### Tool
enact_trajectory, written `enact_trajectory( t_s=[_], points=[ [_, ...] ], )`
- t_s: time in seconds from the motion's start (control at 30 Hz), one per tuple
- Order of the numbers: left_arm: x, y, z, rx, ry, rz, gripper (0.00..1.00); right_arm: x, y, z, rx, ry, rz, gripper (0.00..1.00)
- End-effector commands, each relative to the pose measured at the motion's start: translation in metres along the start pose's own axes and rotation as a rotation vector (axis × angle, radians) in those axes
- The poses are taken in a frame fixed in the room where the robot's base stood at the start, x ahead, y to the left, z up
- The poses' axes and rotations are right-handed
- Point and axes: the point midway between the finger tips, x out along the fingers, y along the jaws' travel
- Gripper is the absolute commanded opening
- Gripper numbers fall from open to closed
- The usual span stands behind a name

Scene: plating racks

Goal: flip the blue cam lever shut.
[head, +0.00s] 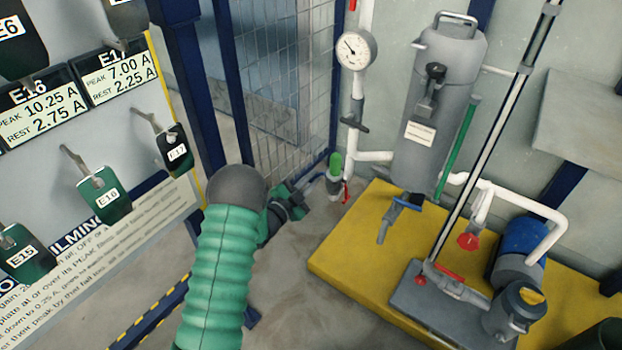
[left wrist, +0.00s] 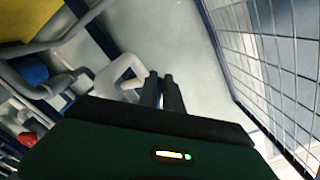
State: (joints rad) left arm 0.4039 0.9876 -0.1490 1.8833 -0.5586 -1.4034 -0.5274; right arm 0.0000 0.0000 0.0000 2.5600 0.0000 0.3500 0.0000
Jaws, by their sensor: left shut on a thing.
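The blue cam lever (head: 318,178) sticks out to the left of a green coupling (head: 335,164), low on the white pipe by the mesh fence in the head view. A red lever (head: 346,192) is on the coupling's other side. My left gripper (head: 306,188) reaches in from the left and is shut at the outer end of the blue lever. In the left wrist view its two dark fingers (left wrist: 166,88) are close together. The lever cannot be made out there, and the exact grip is too small to see. My right gripper is not in view.
A yellow platform (head: 345,262) with a grey tank (head: 440,100) and a blue motor (head: 520,250) stands to the right. The mesh fence (head: 285,100) is just behind my gripper. A panel with hanging green tags (head: 100,195) is at the left.

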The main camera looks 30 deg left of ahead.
Motion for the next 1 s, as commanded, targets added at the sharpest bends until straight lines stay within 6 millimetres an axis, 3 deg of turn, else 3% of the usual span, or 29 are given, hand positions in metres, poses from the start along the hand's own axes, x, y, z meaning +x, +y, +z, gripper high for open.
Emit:
enact_trajectory(
  t_s=[0.6, 1.0],
  points=[
    [-0.001, 0.025, -0.004, -0.427, -0.003, 0.004, 0.0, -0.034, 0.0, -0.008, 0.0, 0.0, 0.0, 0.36],
    [-0.001, 0.035, -0.007, -0.585, -0.002, 0.003, 0.0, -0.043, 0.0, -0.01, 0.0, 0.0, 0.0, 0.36]
  ],
)
